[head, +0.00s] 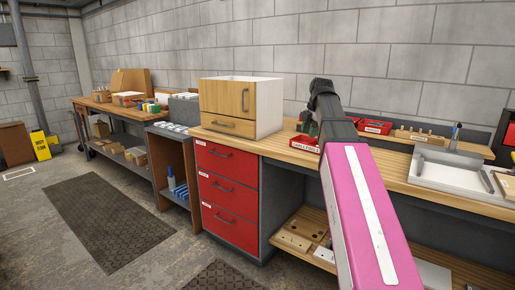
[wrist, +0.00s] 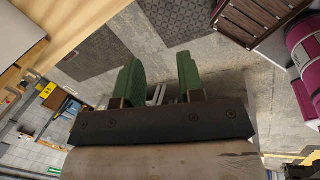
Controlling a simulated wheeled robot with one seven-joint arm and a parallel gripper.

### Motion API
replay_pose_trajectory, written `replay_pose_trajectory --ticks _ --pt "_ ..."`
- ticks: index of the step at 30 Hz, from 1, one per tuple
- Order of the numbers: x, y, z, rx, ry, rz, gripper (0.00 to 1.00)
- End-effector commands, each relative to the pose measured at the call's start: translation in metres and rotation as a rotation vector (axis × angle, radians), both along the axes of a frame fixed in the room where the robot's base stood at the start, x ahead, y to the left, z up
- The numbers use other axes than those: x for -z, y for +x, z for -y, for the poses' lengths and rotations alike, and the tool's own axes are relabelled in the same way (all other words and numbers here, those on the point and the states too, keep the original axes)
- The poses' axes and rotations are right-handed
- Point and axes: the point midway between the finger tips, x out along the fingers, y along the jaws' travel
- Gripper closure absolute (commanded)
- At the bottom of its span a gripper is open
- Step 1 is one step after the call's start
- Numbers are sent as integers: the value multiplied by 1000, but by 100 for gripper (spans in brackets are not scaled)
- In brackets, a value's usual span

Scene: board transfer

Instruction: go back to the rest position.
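My gripper (wrist: 158,72) shows in the wrist view with its two green fingers apart and nothing between them. Beyond the fingers is floor. In the head view my pink and black arm reaches forward at right of centre over the workbench (head: 402,182).
Red drawers (head: 227,195) stand under the cabinet box. Red bins (head: 376,127) and a sink tray (head: 450,176) are on the bench to the right. A second bench (head: 100,104) with boxes stands at the far left. The floor with a dark mat (head: 108,222) is clear.

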Motion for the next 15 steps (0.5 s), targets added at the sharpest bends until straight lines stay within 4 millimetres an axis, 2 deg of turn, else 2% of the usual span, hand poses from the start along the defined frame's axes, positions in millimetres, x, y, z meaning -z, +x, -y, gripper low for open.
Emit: replay_pose_trajectory --ticks 9,15 --pt "28 -1 -1 104 18 -25 65" --pt "57 -3 -2 213 34 -51 65"
